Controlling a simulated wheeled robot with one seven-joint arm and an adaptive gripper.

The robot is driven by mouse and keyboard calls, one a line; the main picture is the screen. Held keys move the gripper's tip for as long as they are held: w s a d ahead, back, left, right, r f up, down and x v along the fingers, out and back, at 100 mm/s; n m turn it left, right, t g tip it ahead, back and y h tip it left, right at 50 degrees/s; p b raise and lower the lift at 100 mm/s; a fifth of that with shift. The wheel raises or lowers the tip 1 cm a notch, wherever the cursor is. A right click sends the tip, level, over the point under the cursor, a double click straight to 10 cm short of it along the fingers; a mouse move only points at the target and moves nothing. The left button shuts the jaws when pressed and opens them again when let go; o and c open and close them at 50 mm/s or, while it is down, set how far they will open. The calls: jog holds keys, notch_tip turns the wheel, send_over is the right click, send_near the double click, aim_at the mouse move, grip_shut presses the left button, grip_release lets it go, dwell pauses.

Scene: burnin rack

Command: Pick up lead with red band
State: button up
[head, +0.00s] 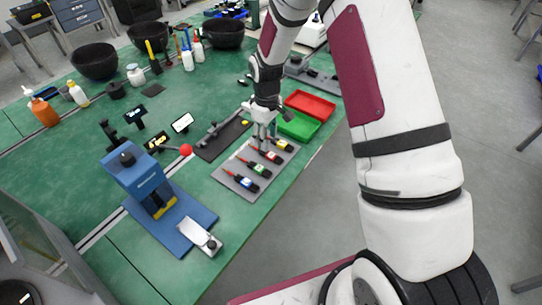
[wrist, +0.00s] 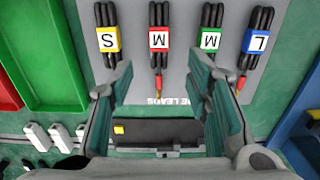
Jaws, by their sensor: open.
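The lead with the red band (wrist: 158,38) is a black bundle with a red-edged "M" label and a reddish tip. It lies on the grey lead board (wrist: 181,75), between the yellow-banded "S" lead (wrist: 108,40) and the green-banded "M" lead (wrist: 209,40). The blue-banded "L" lead (wrist: 256,42) lies beyond the green one. In the head view, the red-banded lead (head: 272,157) is partly below my gripper (head: 264,138). In the wrist view, my gripper (wrist: 160,77) is open and empty, its fingers spread either side of the red-banded lead's line.
A green tray (head: 300,126) and a red tray (head: 310,105) stand beside the board. A blue press-like fixture (head: 145,178) with a red ball knob stands to the left. A dark fixture plate (head: 222,140) lies behind the board. Bottles and black bowls are farther back.

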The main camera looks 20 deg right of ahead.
aim_at(268, 153)
jog(key=shift+s+d+f+p, duration=0.1)
jog(key=shift+f+p, duration=0.55)
jog(key=shift+f, duration=2.65)
grip_shut()
